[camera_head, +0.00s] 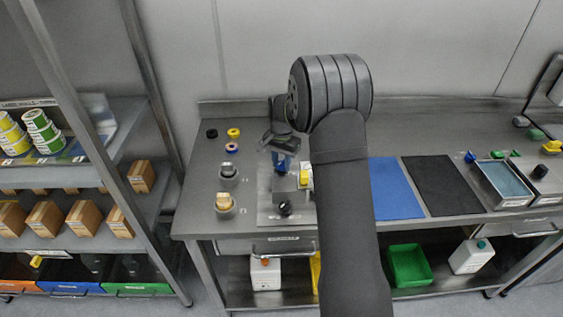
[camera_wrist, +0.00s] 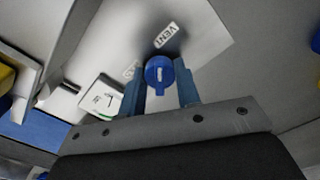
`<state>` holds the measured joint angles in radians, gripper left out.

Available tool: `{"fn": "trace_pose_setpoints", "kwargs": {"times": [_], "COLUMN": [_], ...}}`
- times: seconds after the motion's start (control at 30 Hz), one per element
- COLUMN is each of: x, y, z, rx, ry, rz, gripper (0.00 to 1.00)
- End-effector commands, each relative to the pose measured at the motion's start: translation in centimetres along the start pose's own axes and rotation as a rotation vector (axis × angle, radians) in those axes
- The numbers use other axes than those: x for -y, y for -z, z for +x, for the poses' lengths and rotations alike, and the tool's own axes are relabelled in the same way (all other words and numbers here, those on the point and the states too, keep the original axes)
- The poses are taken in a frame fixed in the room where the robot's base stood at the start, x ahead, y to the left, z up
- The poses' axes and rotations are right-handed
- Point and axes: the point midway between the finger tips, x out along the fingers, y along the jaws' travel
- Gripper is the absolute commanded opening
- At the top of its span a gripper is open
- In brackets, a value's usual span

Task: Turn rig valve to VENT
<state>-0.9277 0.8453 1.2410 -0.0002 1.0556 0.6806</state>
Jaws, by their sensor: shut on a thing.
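The rig valve has a round blue knob (camera_wrist: 158,72) with a small pale mark on its face, in the wrist view. A VENT label (camera_wrist: 166,35) is on the pale plate just beyond the knob. A second label (camera_wrist: 131,71) lies to its left, partly hidden by my finger. My gripper (camera_wrist: 161,88) has its two blue fingers on either side of the knob, shut on it. In the head view my gripper (camera_head: 282,160) is over the rig (camera_head: 268,206) at the left of the bench, and my arm hides part of the rig. I cannot tell which label the knob points to.
A white square gauge (camera_wrist: 101,97) stands left of the fingers. On the bench are two round fittings (camera_head: 224,203) left of the rig, a blue mat (camera_head: 394,188), a black mat (camera_head: 443,185) and a tray (camera_head: 505,184). A shelf rack (camera_head: 150,105) stands at left.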

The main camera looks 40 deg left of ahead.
Motion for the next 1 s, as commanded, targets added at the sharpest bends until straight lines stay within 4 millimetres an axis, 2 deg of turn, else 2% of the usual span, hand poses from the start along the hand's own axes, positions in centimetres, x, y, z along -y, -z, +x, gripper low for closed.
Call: {"fn": "trace_pose_setpoints", "kwargs": {"times": [0.27, 0.3, 0.4, 0.77, 0.87, 1.0], "x": [0.1, 0.1, 0.0, 0.0, 0.1, 0.1], "y": [0.1, 0.1, 0.1, 0.1, 0.1, 0.1], "z": [-0.1, -0.1, -0.1, -0.6, -2.0, -5.0], "rx": [-0.003, -0.003, -0.003, -0.002, -0.004, -0.005], "ry": [0.003, 0.003, 0.002, 0.002, 0.003, 0.004], "rz": [0.002, 0.002, 0.001, 0.0, 0.0, 0.0], "gripper": [0.07, 0.36, 0.52, 0.52, 0.52, 0.52]}}
